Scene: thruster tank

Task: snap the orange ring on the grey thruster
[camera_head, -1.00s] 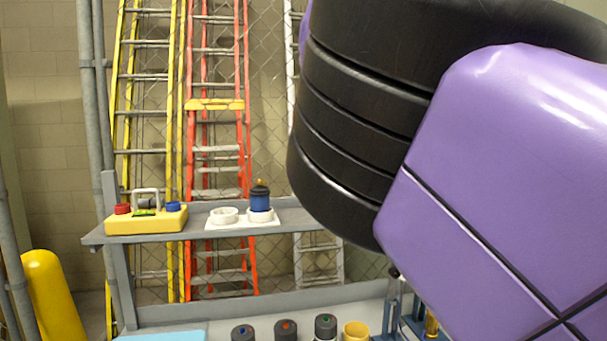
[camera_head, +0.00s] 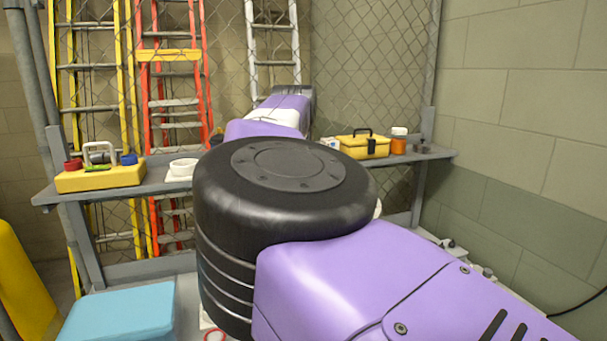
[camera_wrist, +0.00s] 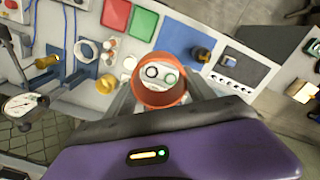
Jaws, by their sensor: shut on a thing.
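My gripper (camera_wrist: 160,96) is at the middle of the wrist view, its two grey fingers on either side of the orange ring (camera_wrist: 146,97). It is shut on the ring, which is above the bench. Through the ring's opening I see a pale surface with a small black loop and a small green loop. I cannot make out the grey thruster for certain in either view. In the head view my arm covers the middle, and my gripper and the orange ring are hidden.
The bench holds a red tray (camera_wrist: 116,17), a green tray (camera_wrist: 143,25), a blue mat (camera_wrist: 182,42), a yellow cup (camera_wrist: 105,84) and a gauge (camera_wrist: 20,105). In the head view, a shelf (camera_head: 437,154) behind my arm carries a yellow case (camera_head: 363,147). A light-blue block (camera_head: 118,312) is at lower left.

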